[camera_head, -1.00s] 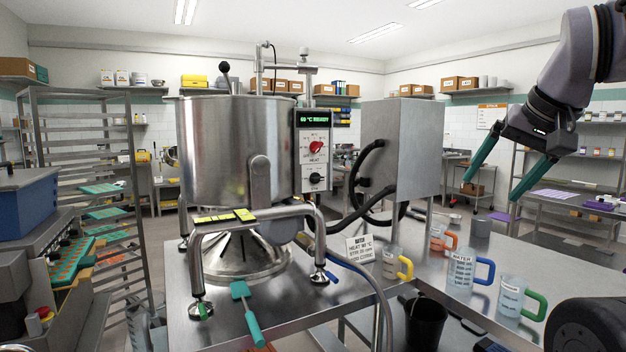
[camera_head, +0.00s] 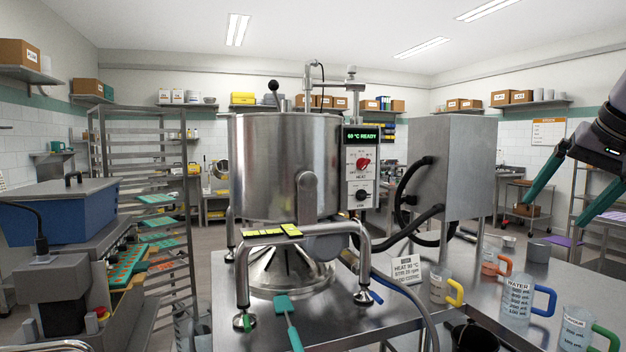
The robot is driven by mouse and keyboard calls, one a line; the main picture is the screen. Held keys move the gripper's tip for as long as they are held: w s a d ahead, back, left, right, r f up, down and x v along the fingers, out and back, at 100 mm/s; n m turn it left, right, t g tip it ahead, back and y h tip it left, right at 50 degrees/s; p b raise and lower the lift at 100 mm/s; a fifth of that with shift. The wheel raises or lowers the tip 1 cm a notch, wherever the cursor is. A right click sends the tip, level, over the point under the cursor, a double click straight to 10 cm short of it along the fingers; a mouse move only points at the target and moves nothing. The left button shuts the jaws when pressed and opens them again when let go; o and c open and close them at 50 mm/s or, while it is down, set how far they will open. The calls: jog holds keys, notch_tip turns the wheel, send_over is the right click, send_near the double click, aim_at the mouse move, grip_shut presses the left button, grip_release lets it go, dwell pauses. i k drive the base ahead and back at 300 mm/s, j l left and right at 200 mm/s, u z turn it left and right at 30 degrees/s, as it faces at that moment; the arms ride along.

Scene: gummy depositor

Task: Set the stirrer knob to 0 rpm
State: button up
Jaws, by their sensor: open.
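The control panel (camera_head: 349,178) is on the right side of the steel kettle (camera_head: 280,165). Its green display reads about "60 °C READY". A red heat knob (camera_head: 363,164) sits below the display. Under it is a black knob (camera_head: 362,195) on a white plate, which looks like the stirrer knob; its label and setting are too small to read. My gripper (camera_head: 563,200) is at the right edge, open and empty, with its two teal fingers spread. It is well to the right of the panel and touches nothing.
A grey steel box (camera_head: 455,170) with black hoses stands right of the panel. A sign card (camera_head: 407,270) and several measuring jugs, including a blue-handled one (camera_head: 518,301), stand on the steel table. A teal spatula (camera_head: 289,322) lies in front of the kettle.

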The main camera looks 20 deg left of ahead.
aim_at(361, 194)
jog(key=i+u, duration=0.15)
jog(key=u, duration=0.2)
jog(key=i+u, duration=0.15)
jog(key=u, duration=0.2)
jog(key=i+u, duration=0.1)
jog(key=u, duration=0.25)
